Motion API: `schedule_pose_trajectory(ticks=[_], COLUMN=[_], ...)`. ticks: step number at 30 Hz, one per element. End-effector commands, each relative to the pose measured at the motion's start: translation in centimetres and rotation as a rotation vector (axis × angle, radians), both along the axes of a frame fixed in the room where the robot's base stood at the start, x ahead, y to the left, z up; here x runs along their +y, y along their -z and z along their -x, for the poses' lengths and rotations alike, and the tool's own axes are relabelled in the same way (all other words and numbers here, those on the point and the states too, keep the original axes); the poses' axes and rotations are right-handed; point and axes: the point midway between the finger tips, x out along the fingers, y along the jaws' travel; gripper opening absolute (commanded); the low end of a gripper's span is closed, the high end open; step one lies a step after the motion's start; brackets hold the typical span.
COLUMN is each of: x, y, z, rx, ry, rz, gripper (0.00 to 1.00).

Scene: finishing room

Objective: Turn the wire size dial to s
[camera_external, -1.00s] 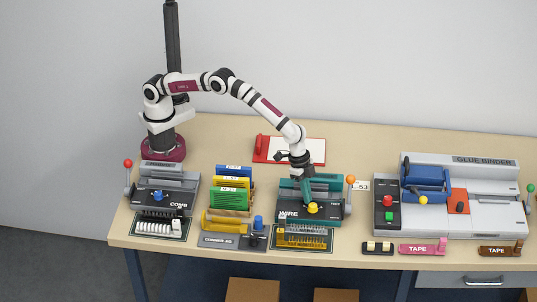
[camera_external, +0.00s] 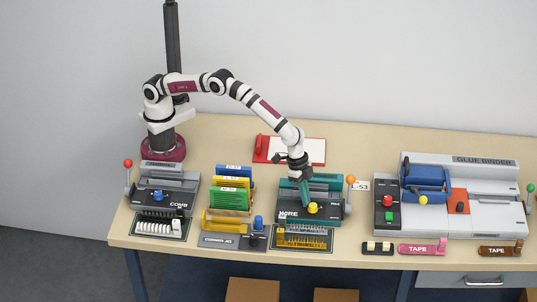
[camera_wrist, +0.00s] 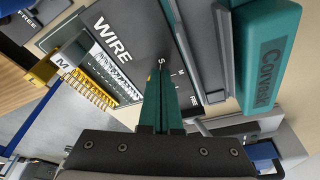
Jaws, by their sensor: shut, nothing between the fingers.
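The wire machine (camera_external: 292,215) is a dark and teal unit lettered WIRE, in the middle of the bench. Its yellow size dial (camera_external: 313,208) sits on its top face. In the wrist view, the WIRE panel (camera_wrist: 100,58) shows with size marks S, M and FREE beside my fingers. Only a small yellow spot shows there; the dial and where it points are mostly hidden by my fingers. My gripper (camera_external: 307,204) has its teal fingers shut, reaching down at the dial's left side. Nothing shows between the fingers. I cannot tell whether they touch the dial.
The comb machine (camera_external: 172,183) stands left, with a rack of coloured cards (camera_external: 231,190) between. An orange-knobbed lever (camera_external: 349,184) rises close on the right. The glue binder (camera_external: 485,190) is farther right. A red clipboard (camera_external: 262,152) lies behind.

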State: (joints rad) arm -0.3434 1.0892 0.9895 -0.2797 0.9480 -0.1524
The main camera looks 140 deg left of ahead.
Motion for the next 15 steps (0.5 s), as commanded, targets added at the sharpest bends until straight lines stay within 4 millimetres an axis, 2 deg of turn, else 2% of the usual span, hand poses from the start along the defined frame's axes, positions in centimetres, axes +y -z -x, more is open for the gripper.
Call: schedule_pose_trajectory(ticks=[15], x=[-0.93], y=[0.01], z=[-0.5], rx=[-0.001], ry=[-0.001], rz=[0.0], gripper=[0.0])
